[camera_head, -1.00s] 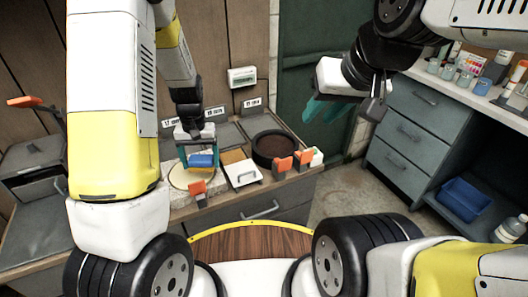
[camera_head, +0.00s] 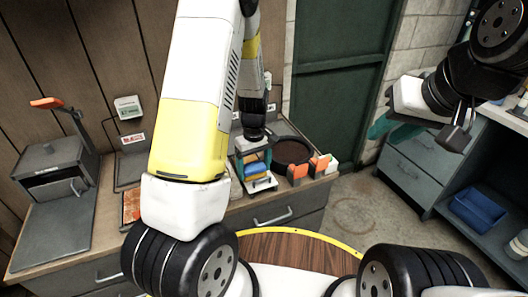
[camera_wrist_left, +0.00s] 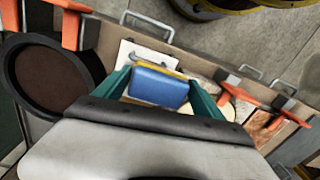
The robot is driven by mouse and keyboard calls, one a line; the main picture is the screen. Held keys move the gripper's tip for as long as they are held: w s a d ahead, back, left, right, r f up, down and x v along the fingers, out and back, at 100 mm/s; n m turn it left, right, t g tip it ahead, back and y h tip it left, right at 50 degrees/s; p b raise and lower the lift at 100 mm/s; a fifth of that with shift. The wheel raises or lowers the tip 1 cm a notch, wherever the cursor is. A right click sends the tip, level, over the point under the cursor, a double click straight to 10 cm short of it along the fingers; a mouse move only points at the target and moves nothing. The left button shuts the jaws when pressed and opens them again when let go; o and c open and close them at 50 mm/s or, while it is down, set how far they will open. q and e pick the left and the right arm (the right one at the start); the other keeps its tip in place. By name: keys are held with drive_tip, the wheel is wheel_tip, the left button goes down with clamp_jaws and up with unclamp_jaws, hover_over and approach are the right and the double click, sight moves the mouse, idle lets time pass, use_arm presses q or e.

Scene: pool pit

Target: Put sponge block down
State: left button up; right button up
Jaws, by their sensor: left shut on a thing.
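The blue sponge block (camera_head: 256,168), with a yellow layer, is between the teal fingers of my left gripper (camera_head: 254,163). In the left wrist view the sponge block (camera_wrist_left: 157,85) shows its blue face, and my left gripper (camera_wrist_left: 160,92) is shut on it from both sides. The block is over or just in front of a white plate with a handle (camera_head: 263,185); I cannot tell whether they touch. My right gripper (camera_head: 392,130) is raised at the right, its teal fingers apart and empty.
A round dark pan (camera_head: 291,151) stands behind and right of the block, with orange-handled items (camera_head: 320,164) beside it. A grey box with a lever (camera_head: 54,165) stands at the far left. A blue bin (camera_head: 478,210) is on the right shelf.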

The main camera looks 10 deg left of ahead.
use_arm(q)
drive_tip(key=w, duration=0.5)
drive_tip(key=shift+w+a+f, duration=0.1)
drive_tip(key=shift+a+f, duration=0.2)
drive_tip(key=shift+f, duration=1.7)
drive_tip(key=shift+f, duration=0.15)
drive_tip(key=o, duration=1.9)
wheel_tip(320, 180, up, 12)
wheel_tip(320, 180, up, 16)
drive_tip(key=r+m+t+h, duration=0.1)
drive_tip(key=m+t+h, duration=0.1)
drive_tip(key=m+t, duration=0.15)
hover_over(256, 166)
drive_tip(key=s, duration=0.5)
drive_tip(key=s+r+m+t, duration=0.1)
drive_tip(key=s+r, duration=0.1)
drive_tip(key=s, duration=0.2)
drive_tip(key=s+r+m+t, duration=0.1)
drive_tip(key=s+r+m, duration=0.1)
drive_tip(key=s, duration=0.3)
drive_tip(key=s+r+m+t, duration=0.1)
drive_tip(key=s+r+m, duration=0.1)
drive_tip(key=s, duration=0.3)
drive_tip(key=shift+d+m, duration=0.25)
drive_tip(key=shift+d, duration=0.15)
